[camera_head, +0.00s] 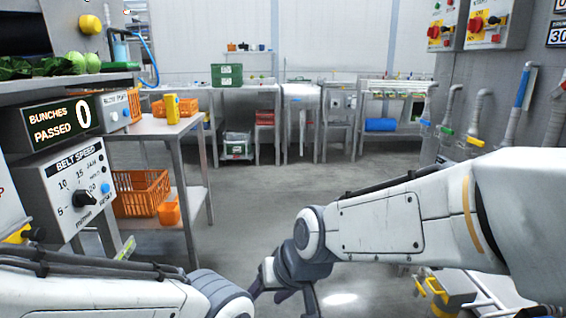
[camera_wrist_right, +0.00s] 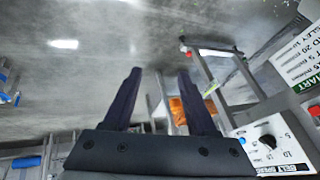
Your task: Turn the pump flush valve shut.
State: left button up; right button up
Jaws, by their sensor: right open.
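No pump flush valve can be picked out for certain. Coloured fittings, blue (camera_head: 425,122), green (camera_head: 446,130) and yellow (camera_head: 475,141), sit on pipes at the right wall; I cannot tell whether one is that valve. My right gripper (camera_head: 283,296) hangs low over the floor in the middle of the head view, far from these fittings. In the right wrist view its two dark fingers (camera_wrist_right: 160,74) are apart with nothing between them. My left arm shows at the bottom left, but its gripper is out of view.
The belt speed panel (camera_head: 78,188) with a black knob stands at the left. A steel table (camera_head: 160,127) with a yellow can (camera_head: 172,108) is behind it, an orange crate (camera_head: 140,192) below. Red switches (camera_head: 475,25) are at upper right. The middle floor (camera_head: 280,185) is clear.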

jog(key=s+d+f+n+g+h, duration=0.2)
jog(key=s+d, duration=0.2)
jog(key=s, duration=0.5)
jog(key=s+d+f+n+g+h, duration=0.15)
jog(key=s+d, duration=0.25)
jog(key=s, duration=0.4)
notch_tip(320, 180, up, 37)
jog(key=p, duration=3.8)
jog(key=shift+s+a+n+g+p, duration=0.15)
jog(key=shift+n+g+p, duration=0.2)
jog(key=shift+n, duration=0.1)
